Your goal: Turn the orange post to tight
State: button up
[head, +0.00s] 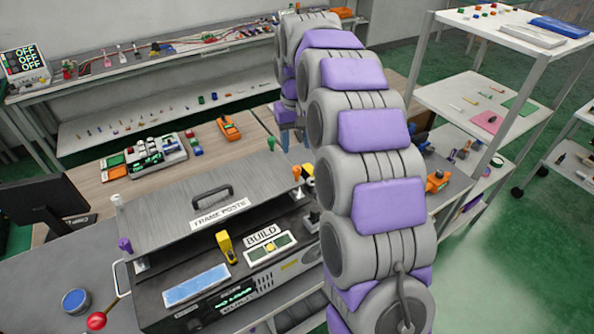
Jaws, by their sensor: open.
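The orange post (296,171) stands at the right far corner of the machine with the "FRAME POSTS" lid (170,215). It looks upright, and its lower part is hard to make out. A white post (117,201) and a purple post (124,245) stand at the lid's left corners. My arm arches over the right side, and my gripper (294,138) hangs from its far end, small and partly hidden by the arm. It appears open and empty, above the orange post in the picture and apart from it. I cannot tell which way the post is turned.
A yellow lever (226,246) and a "BUILD" panel (270,248) are on the machine's front. A red ball knob (96,321) sticks out at lower left, near a blue-topped cup (76,301). Shelves (470,95) stand at right. A yellow-black part (308,173) is beside the orange post.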

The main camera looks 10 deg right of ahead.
aim_at(296, 168)
notch_tip(296, 168, down, 10)
jog(key=shift+f+b, duration=0.1)
jog(key=shift+b, duration=0.5)
jog(key=shift+c, duration=0.3)
grip_shut()
